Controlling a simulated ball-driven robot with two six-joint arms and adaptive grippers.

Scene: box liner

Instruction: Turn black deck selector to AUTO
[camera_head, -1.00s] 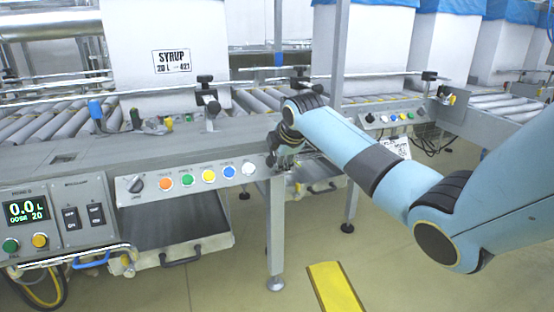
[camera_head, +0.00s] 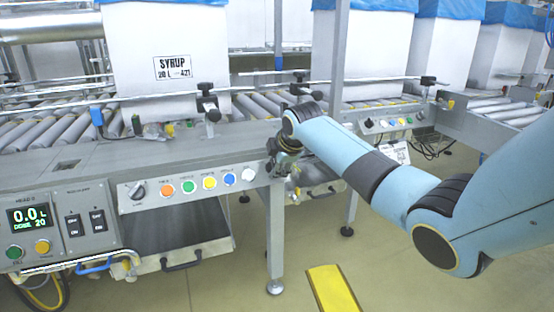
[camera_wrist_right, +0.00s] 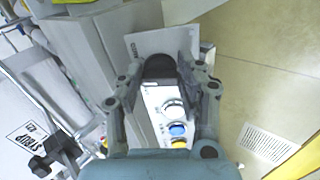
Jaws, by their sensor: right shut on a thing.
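The black selector (camera_wrist_right: 160,67) sits at the top end of the button panel in the right wrist view, past the white button. My right gripper (camera_wrist_right: 163,60) has a finger on each side of it and is shut on it. Its pointer and position lettering cannot be read. In the head view my right gripper (camera_head: 285,150) is at the right end of the front panel (camera_head: 200,208), and the arm hides the held selector. My left gripper is not in view.
The front panel carries a small selector (camera_head: 138,190) and orange, green, yellow, blue and white buttons. A dosing display (camera_head: 30,217) stands at the left. A SYRUP-labelled box (camera_head: 165,50) stands behind on the rollers. A frame leg (camera_head: 275,240) is below my gripper.

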